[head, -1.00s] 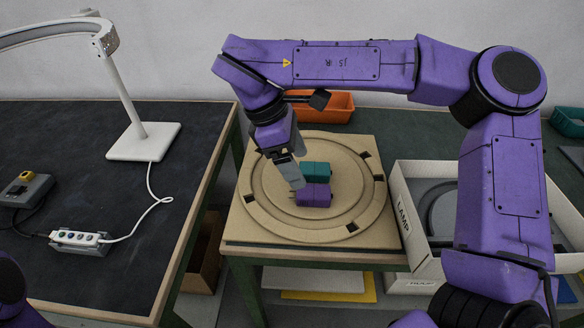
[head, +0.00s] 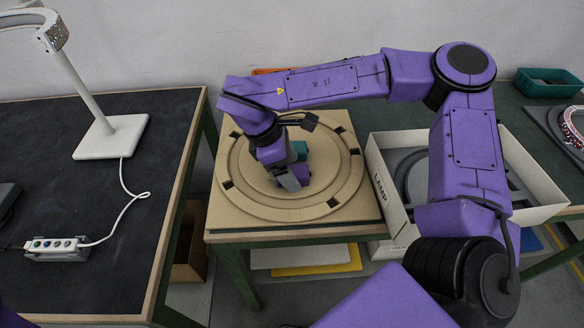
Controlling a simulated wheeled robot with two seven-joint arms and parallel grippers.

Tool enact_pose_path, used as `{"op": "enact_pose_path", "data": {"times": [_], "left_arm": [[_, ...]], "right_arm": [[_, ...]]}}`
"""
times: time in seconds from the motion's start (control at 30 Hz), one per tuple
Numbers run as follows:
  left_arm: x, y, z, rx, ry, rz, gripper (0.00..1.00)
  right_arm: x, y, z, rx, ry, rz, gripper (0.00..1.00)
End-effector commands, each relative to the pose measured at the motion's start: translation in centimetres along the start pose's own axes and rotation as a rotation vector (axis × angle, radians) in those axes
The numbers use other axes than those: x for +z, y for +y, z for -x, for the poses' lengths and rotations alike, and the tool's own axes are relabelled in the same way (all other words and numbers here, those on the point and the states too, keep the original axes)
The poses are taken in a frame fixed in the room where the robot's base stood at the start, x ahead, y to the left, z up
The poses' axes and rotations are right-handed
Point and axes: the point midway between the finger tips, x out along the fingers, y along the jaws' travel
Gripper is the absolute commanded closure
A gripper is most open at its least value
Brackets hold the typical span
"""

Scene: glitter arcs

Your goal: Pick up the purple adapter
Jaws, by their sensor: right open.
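The purple adapter (head: 305,172) sits on the tan board with ring grooves (head: 240,197), mostly hidden behind my right gripper. A teal adapter (head: 300,149) is right behind it on the board, also partly covered. My right gripper (head: 292,183) is open and points down at the purple adapter from above. Its fingers overlap the adapter in this view; I cannot tell whether they touch it or are around it. My left gripper is not in view.
A white box marked LAMP (head: 381,197) stands right of the board. A white lamp (head: 112,136) and a power strip (head: 55,247) are on the dark table at left. A green bin (head: 548,82) is at the back right.

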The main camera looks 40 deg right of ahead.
Motion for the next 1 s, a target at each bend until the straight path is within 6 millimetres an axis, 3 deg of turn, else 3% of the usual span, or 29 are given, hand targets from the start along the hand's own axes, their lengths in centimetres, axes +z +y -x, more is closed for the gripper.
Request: {"op": "enact_pose_path", "data": {"times": [0.03, 0.23, 0.57, 0.77, 1.0], "left_arm": [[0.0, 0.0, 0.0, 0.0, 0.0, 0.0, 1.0], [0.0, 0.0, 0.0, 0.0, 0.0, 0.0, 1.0], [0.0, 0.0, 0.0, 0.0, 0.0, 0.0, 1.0], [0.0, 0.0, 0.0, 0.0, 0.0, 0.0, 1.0], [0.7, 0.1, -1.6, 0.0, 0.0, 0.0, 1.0]], "right_arm": [[0.0, 0.0, 0.0, 0.0, 0.0, 0.0, 0.21], [0.0, 0.0, 0.0, 0.0, 0.0, 0.0, 0.85], [0.1, 0.0, 0.4, 0.001, 0.001, -0.002, 0.85], [1.3, -0.1, 3.4, 0.004, 0.004, -0.003, 0.85], [2.9, -6.0, 8.8, 0.007, 0.002, 0.003, 0.85]]}}
